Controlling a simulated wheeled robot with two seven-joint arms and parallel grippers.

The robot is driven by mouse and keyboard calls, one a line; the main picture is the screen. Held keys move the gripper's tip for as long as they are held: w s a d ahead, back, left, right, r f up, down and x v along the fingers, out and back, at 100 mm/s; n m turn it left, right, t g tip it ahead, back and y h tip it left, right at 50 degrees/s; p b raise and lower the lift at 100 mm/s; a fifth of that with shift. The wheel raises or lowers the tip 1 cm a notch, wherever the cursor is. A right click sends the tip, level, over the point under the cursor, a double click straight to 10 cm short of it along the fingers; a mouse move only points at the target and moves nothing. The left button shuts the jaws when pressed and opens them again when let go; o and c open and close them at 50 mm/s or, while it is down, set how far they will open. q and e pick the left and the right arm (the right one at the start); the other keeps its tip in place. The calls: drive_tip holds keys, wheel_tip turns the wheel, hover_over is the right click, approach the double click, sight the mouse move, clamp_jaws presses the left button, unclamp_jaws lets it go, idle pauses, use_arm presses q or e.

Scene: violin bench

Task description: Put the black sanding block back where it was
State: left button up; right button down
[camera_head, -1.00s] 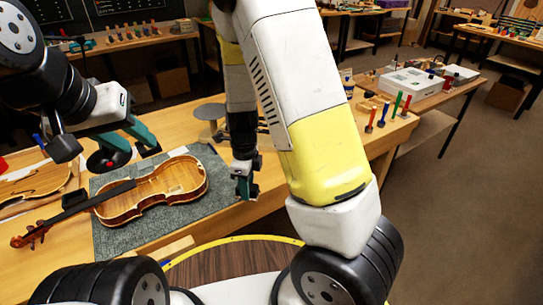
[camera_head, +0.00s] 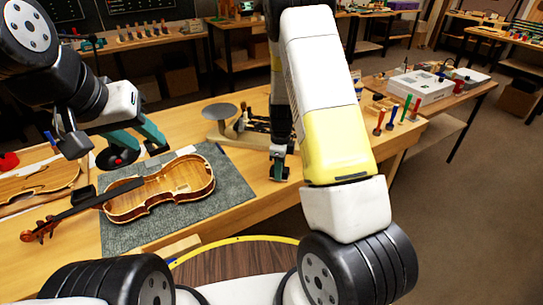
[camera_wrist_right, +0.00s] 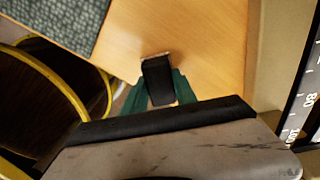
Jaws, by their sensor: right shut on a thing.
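The black sanding block (camera_wrist_right: 158,80) is between the green fingertips of my right gripper (camera_wrist_right: 160,92) in the right wrist view. The gripper is shut on it, over bare wood near the table's front edge. Whether the block touches the wood cannot be told. In the head view my right gripper (camera_head: 279,172) points down to the right of the grey mat (camera_head: 232,190); the block is hard to make out there. My left gripper (camera_head: 134,146) is open with its fingers apart, above the mat's far left part and behind the violin.
A grey round disc (camera_head: 219,111) and several tools (camera_head: 252,122) are behind my right gripper. Upright coloured handles (camera_head: 397,115) stand at the right. Bare wood (camera_head: 245,165) lies beside the mat.

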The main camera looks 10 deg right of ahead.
drive_tip(key=shift+f, duration=0.25)
drive_tip(key=shift+f, duration=0.1)
drive_tip(key=c, duration=1)
unclamp_jaws()
